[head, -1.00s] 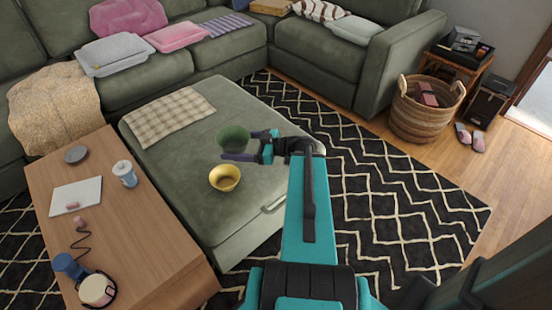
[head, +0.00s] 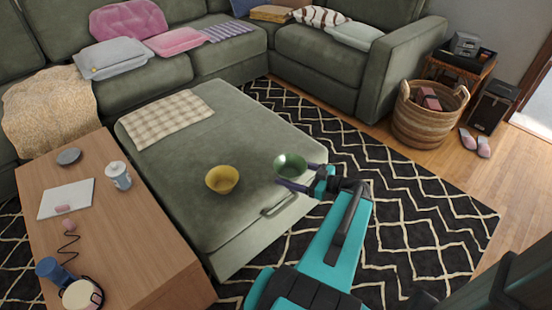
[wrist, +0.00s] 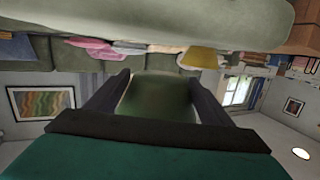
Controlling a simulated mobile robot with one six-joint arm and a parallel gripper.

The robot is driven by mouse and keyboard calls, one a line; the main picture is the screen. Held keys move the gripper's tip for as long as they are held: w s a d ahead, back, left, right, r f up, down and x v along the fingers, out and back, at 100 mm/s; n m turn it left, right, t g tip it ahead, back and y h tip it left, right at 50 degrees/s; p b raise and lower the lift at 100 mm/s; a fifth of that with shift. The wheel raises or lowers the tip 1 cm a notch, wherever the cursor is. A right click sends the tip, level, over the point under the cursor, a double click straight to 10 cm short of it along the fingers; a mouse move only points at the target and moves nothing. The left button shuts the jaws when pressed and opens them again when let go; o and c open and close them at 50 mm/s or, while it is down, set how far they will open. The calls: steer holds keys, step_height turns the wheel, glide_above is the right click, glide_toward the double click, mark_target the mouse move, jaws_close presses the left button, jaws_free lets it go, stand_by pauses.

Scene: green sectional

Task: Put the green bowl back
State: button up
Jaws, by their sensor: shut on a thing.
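The green bowl (head: 290,166) is in my gripper (head: 300,177), near the right front edge of the ottoman in the head view. The gripper's dark fingers are shut on it, and the bowl looks held above the ottoman's top, though the exact height is hard to tell. In the wrist view the green bowl (wrist: 160,96) fills the space between the two fingers (wrist: 158,92). The wrist picture appears upside down.
A yellow bowl (head: 222,179) sits on the green ottoman (head: 235,130), left of my gripper. A checkered cloth (head: 167,120) lies farther back. A wooden table (head: 120,225) with a white cup (head: 118,176) stands at left. A wicker basket (head: 428,123) stands on the floor at right.

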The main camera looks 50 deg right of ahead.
stand_by(0.4)
steer(key=shift+w+d+f+b, duration=0.35)
steer(key=shift+w+b, duration=0.25)
steer(key=shift+b, duration=0.5)
steer(key=shift+w+d+b, duration=0.35)
steer(key=shift+w+b, duration=0.3)
steer(key=shift+b, duration=0.45)
steer(key=w+d+b, duration=0.1)
steer(key=w+b, duration=0.1)
steer(key=b, duration=0.5)
steer(key=shift+d+f, duration=0.1)
steer(key=b, duration=0.3)
glide_above(277, 153)
steer(key=s+a, duration=0.1)
steer(key=shift+s+a+f, duration=0.15)
steer(key=shift+a+f, duration=0.05)
steer(key=shift+f, duration=0.1)
steer(key=shift+f+b, duration=0.95)
steer(key=shift+f, duration=0.85)
